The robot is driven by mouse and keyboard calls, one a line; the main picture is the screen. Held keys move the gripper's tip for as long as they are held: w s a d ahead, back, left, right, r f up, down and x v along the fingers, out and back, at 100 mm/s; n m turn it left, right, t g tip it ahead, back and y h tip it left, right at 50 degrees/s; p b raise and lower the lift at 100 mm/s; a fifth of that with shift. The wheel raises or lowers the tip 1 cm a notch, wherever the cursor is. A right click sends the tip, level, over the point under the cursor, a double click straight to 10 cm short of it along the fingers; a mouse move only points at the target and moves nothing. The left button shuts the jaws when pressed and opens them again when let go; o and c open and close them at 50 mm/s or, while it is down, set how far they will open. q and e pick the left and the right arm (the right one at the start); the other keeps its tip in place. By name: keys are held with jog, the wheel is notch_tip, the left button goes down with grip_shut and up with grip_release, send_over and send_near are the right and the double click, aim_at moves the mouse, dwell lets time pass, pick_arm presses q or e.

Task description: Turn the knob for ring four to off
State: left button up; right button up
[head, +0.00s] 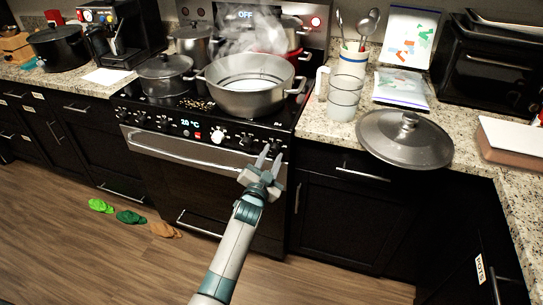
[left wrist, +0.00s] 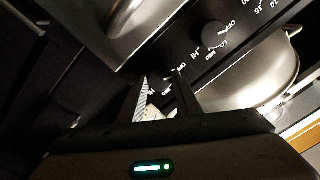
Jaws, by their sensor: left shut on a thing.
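The stove's front panel (head: 185,124) carries a row of knobs and a display reading 20 °C. My left gripper (head: 269,158) is at the panel's right end, in front of the rightmost knob, which its fingers mostly hide. In the left wrist view my left gripper (left wrist: 165,92) is shut on a knob (left wrist: 154,112), of which only a pale bit shows. Letters like OFF stand by the fingers; its setting is hidden. A neighbouring dark knob (left wrist: 212,36) has OFF, LO, MED and HI around it. No ring number is readable. My right gripper is not in view.
A large steaming pot (head: 248,92) stands above the gripper on the cooktop, with a smaller lidded pot (head: 165,76) to its left. The oven handle (head: 185,151) runs below the panel. A big lid (head: 404,142) lies on the right counter.

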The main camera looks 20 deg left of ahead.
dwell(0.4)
pick_arm(q)
jog(key=o, duration=0.8)
jog(key=shift+o, duration=1.2)
